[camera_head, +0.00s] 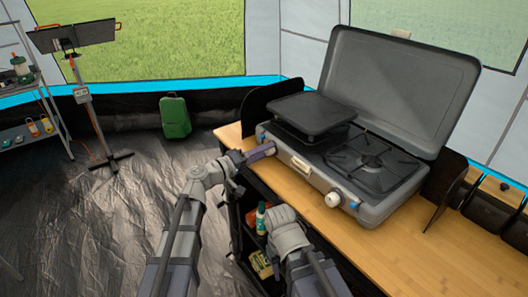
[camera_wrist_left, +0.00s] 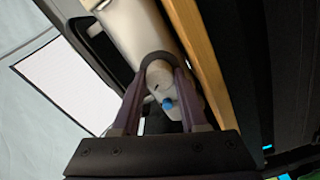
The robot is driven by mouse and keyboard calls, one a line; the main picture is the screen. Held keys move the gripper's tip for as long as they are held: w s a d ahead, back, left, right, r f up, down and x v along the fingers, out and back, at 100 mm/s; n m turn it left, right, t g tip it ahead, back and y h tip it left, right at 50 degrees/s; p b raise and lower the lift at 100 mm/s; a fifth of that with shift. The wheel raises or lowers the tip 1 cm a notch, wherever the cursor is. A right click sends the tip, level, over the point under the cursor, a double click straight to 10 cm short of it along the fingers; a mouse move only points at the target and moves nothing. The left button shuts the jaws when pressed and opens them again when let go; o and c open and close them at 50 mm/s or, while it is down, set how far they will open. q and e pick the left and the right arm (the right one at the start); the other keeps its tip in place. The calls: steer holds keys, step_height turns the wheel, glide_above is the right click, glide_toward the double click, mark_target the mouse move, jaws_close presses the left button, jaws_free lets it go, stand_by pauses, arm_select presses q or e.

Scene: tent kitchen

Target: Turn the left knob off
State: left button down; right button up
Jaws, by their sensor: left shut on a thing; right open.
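The grey camping stove (camera_head: 385,207) stands on the wooden counter with its lid up. Its left knob is hidden behind my left gripper (camera_head: 262,152) in the head view. In the left wrist view the round pale knob (camera_wrist_left: 158,75) sits between the two fingers of my left gripper (camera_wrist_left: 161,62), which is shut on it. A small blue part (camera_wrist_left: 168,104) shows beside it. The right knob (camera_head: 333,198) is white and untouched at the stove's front. My right gripper (camera_head: 284,214) is low in front of the counter, apart from the stove; its fingers are hard to make out.
A dark griddle (camera_head: 312,110) covers the left burner; the right burner grate (camera_head: 372,160) is bare. The wooden counter (camera_head: 420,255) is clear at the front right. A bottle (camera_head: 261,218) stands on a shelf below. A green case (camera_head: 174,117) stands on the floor.

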arm_select(q)
steer(key=m, duration=0.7)
steer(key=shift+s, duration=0.1)
stand_by(0.5)
steer(key=shift+c, duration=2.2)
jaws_free()
steer(key=v, duration=0.7)
steer(key=shift+s+a, duration=0.2)
steer(key=shift+a, duration=0.1)
